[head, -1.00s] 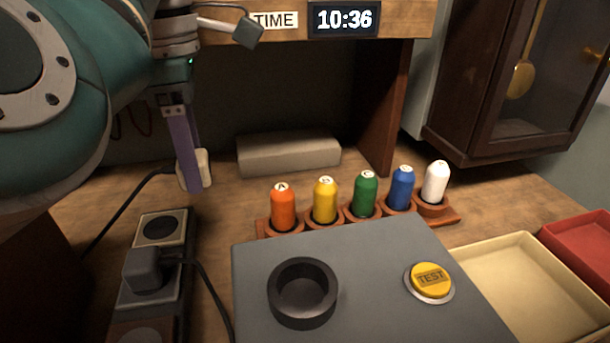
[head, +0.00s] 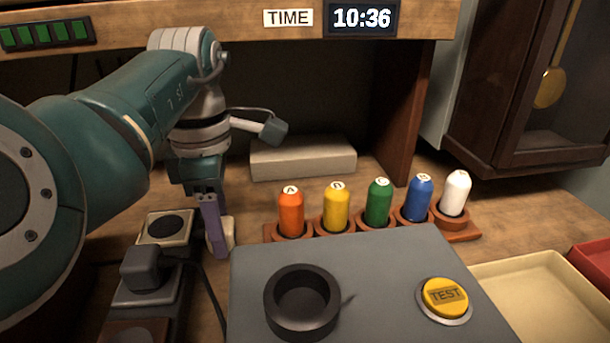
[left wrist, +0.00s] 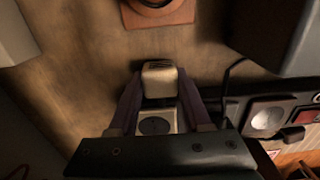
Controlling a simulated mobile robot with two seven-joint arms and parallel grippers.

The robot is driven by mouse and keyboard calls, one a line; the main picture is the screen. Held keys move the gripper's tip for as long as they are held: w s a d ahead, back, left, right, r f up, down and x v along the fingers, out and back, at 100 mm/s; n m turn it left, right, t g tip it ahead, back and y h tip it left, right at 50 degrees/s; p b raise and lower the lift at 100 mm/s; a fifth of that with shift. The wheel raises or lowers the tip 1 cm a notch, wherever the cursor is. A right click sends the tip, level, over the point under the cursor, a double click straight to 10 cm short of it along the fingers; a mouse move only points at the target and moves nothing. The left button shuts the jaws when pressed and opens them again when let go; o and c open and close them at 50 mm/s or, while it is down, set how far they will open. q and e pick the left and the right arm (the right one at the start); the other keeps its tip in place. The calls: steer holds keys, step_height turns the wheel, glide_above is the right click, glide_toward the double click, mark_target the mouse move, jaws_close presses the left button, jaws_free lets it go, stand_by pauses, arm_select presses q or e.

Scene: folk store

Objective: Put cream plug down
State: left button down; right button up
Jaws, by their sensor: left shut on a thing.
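The cream plug (head: 229,233) is between the purple fingers of my left gripper (head: 217,250), low over the wooden table behind the grey box. In the left wrist view, the gripper (left wrist: 160,95) is shut on the cream plug (left wrist: 160,74). In the head view, the near finger hides part of the plug. I cannot tell whether the plug touches the table. The power strip (head: 140,297) is left of the plug. Its far socket (head: 165,228) is cream and empty; that socket seems to show between the fingers in the left wrist view (left wrist: 157,122). My right gripper is out of view.
A grey box (head: 385,290) with a black ring (head: 302,303) and a yellow TEST button (head: 445,297) stands in front. Several coloured spools stand in a wooden rack (head: 372,228) behind it. A pale block (head: 303,160) lies farther back. A black plug (head: 147,267) occupies the strip's middle socket.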

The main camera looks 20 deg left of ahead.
arm_select(q)
steer(key=shift+f, duration=0.1)
steer(key=shift+f+b, duration=0.4)
steer(key=shift+f, duration=0.1)
steer(key=shift+c, duration=1.7)
jaws_free()
step_height(320, 180, up, 13)
steer(key=p, duration=0.3)
steer(key=shift+r, duration=0.15)
